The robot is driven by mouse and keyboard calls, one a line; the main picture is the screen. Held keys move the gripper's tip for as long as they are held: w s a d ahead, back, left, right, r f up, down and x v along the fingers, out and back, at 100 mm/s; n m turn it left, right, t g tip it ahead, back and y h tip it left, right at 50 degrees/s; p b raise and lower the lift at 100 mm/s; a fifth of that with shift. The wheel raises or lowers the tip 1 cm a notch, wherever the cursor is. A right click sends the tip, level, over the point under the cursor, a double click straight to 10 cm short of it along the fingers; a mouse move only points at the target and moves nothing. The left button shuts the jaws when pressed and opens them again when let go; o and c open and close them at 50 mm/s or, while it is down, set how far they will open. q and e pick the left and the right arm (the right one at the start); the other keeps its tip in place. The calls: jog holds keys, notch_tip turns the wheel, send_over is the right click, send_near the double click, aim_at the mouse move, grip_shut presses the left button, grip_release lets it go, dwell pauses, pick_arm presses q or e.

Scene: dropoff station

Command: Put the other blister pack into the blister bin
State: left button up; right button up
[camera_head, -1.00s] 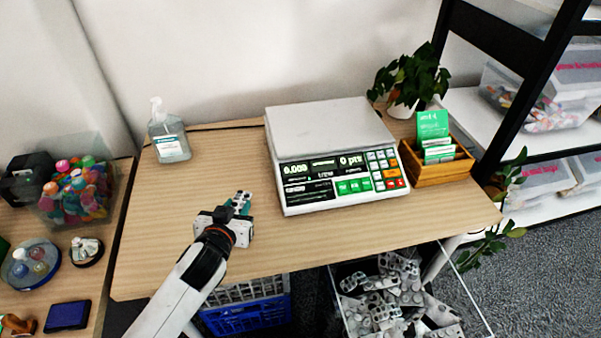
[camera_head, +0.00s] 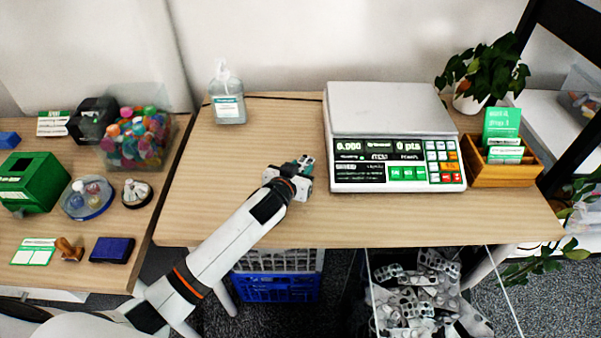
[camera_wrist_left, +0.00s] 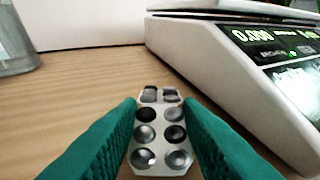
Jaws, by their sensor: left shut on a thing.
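My left gripper (camera_head: 305,164) is over the wooden table, just left of the scale, with its teal fingers shut on a blister pack. The blister pack (camera_wrist_left: 161,132) shows in the left wrist view as a silver strip with round pockets between the two fingers (camera_wrist_left: 160,140). In the head view the pack is mostly hidden by the gripper. The blister bin (camera_head: 425,290), a clear container holding many silver blister packs, stands low in front of the table at the right. My right gripper is not in view.
A white scale (camera_head: 385,110) stands on the table (camera_head: 250,215), with a wooden card box (camera_head: 500,174) and a plant (camera_head: 480,75) to its right. A sanitizer bottle (camera_head: 227,100) is at the back left. A blue crate (camera_head: 275,288) sits below the table edge.

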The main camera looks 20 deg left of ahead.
pick_arm(q)
jog(key=shift+f, duration=0.65)
jog(key=shift+f, duration=0.15)
jog(key=o, duration=0.9)
